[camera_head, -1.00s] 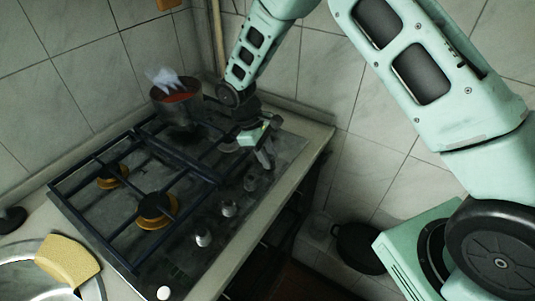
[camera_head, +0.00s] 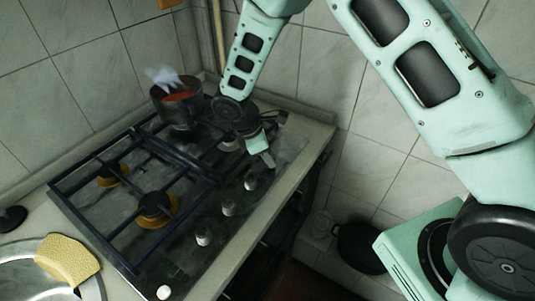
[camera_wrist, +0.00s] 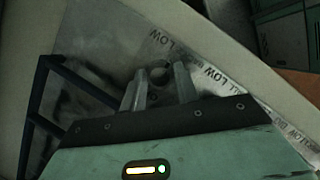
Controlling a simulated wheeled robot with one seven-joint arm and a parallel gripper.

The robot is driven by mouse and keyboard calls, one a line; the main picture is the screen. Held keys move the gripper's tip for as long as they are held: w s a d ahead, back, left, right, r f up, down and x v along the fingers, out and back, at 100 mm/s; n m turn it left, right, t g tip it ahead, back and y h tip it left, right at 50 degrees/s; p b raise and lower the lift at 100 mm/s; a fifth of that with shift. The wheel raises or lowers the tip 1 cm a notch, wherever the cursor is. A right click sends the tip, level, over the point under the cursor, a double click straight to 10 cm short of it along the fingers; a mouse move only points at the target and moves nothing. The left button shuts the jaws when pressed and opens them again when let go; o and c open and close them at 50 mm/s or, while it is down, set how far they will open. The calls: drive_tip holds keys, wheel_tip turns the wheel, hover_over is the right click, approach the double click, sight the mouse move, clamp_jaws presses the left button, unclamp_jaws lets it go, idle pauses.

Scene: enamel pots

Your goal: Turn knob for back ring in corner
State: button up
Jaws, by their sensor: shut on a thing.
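The gas hob (camera_head: 190,205) has a row of knobs along its front edge. My gripper (camera_head: 268,160) is down at the corner end of this row. In the wrist view its two fingers (camera_wrist: 158,86) stand on either side of a dark round knob (camera_wrist: 158,73) and are shut on it. In the head view this knob is hidden behind my gripper. A pot (camera_head: 178,110) with red contents stands at the back ring in the corner, with a white plume above it. The pot and my wrist cover that ring.
Other knobs (camera_head: 229,207) continue along the row, close to my gripper. Dark pan-support bars (camera_head: 120,235) span the hob. A yellow sponge (camera_head: 68,260) lies by the sink at left. Tiled walls close in the corner behind.

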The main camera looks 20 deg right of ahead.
idle(0.3)
drive_tip(key=o, duration=1)
drive_tip(key=b+v, duration=0.2)
drive_tip(key=v, duration=1.5)
drive_tip(key=shift+r, duration=0.3)
drive_tip(key=s+m+y, duration=0.1)
drive_tip(key=s+m, duration=0.2)
drive_tip(key=s, duration=0.6)
drive_tip(key=s+m+y, duration=0.2)
drive_tip(key=s, duration=0.7)
drive_tip(key=s+d+r+m+y, duration=0.1)
drive_tip(key=s+m+y, duration=0.1)
drive_tip(key=s, duration=0.8)
drive_tip(key=shift+r+m+t, duration=0.1)
drive_tip(key=shift+m+t, duration=0.3)
drive_tip(key=shift+m, duration=0.4)
